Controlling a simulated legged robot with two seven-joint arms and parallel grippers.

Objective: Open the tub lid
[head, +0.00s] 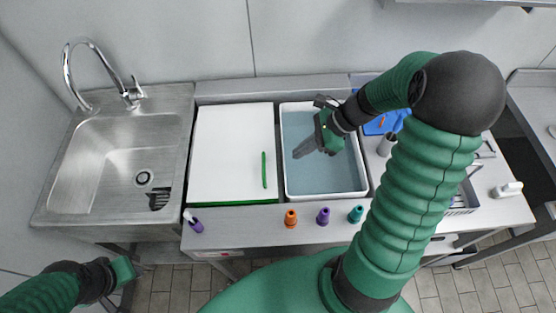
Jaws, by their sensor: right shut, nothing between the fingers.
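A flat white lid (225,150) with a slim green handle (264,170) near its right side lies left of the tub. The white-rimmed tub (284,150) beside it is open and shows bluish water (335,175). I cannot tell what is under the lid.
A steel sink (115,155) with a tap is at the left. Orange (291,219), purple (323,216) and teal (355,214) cones stand along the front ledge. A purple holder (195,225) stands by the lid's front left corner. A blue tray (380,125) is behind my right arm.

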